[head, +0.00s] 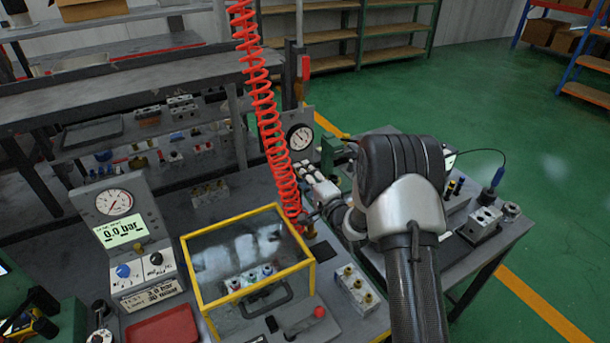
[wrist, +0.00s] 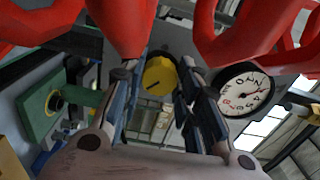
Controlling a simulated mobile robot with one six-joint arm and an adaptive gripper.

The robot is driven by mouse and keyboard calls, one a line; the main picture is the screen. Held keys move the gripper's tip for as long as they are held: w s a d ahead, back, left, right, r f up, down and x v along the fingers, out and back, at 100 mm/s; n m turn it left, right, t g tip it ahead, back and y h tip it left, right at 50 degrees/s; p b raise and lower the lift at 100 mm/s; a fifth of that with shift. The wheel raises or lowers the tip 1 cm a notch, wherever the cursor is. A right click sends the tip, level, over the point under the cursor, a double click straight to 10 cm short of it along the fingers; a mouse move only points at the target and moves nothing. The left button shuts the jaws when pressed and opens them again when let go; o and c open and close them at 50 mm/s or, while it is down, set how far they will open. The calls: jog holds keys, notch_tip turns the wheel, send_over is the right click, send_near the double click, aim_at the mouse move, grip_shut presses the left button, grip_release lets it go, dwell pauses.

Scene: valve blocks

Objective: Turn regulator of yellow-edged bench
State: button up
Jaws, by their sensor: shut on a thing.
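The regulator is a yellow knob (wrist: 159,76) with a dark line across its face, in the middle of the wrist view. My gripper (wrist: 157,84) has its fingers on either side of the knob and is shut on it. A round pressure gauge (wrist: 242,92) sits right of the knob; it also shows in the head view (head: 299,136). In the head view my arm hides the knob and most of the gripper. A box with a yellow-edged clear cover (head: 245,211) stands on the grey bench (head: 158,215).
A red coiled hose (head: 262,100) hangs close to my gripper and crosses the top of the wrist view. A tester reading 0.0 bar (head: 124,231) and a red tray (head: 163,327) stand at left. A valve block (head: 355,289) lies near my arm. Green floor is open at right.

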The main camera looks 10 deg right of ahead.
dwell(0.4)
jog(key=o, duration=1.1)
jog(key=shift+c, duration=0.2)
jog(key=v, duration=1.2)
